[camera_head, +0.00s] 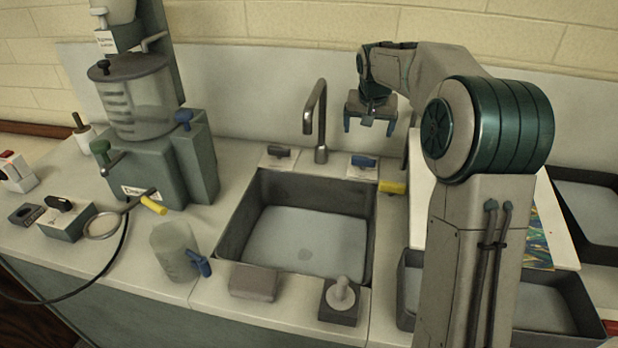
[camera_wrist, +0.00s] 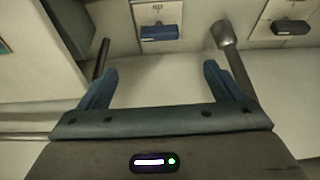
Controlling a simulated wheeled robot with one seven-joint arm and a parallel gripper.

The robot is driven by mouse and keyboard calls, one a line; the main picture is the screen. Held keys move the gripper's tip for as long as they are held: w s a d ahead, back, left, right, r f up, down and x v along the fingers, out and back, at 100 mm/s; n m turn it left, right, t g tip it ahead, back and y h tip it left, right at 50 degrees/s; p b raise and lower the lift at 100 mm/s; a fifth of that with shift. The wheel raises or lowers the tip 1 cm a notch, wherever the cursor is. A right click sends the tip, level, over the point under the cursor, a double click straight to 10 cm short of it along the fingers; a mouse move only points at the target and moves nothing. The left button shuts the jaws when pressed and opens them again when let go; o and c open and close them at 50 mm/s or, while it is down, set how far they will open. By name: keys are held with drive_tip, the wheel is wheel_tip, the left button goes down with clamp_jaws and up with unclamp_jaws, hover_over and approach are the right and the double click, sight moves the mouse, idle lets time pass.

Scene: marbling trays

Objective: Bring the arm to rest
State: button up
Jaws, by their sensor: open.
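My gripper (camera_head: 369,126) hangs in the air behind the sink, pointing down, to the right of the tap (camera_head: 321,120). My arm rises at the right of the head view and bends over to the left. In the wrist view the two blue fingers of my gripper (camera_wrist: 160,88) stand wide apart with nothing between them. A pale surface lies below them.
The sink (camera_head: 368,235) lies in front of the gripper. A blue lever (camera_head: 363,161) and a dark lever (camera_head: 279,152) sit behind it. A clear jug (camera_head: 173,250) and a dispenser machine (camera_head: 150,160) stand at left. Trays and a marbled sheet (camera_head: 541,240) lie at right.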

drive_tip(key=s+f+n+g, duration=0.1)
drive_tip(key=s+f, duration=0.1)
drive_tip(key=s, duration=1.7)
drive_tip(key=s+f, duration=0.2)
drive_tip(key=s, duration=1.7)
drive_tip(key=shift+d+f+n+g+y, duration=0.25)
drive_tip(key=shift+d+n+g+y, duration=0.15)
drive_tip(key=shift+d, duration=0.05)
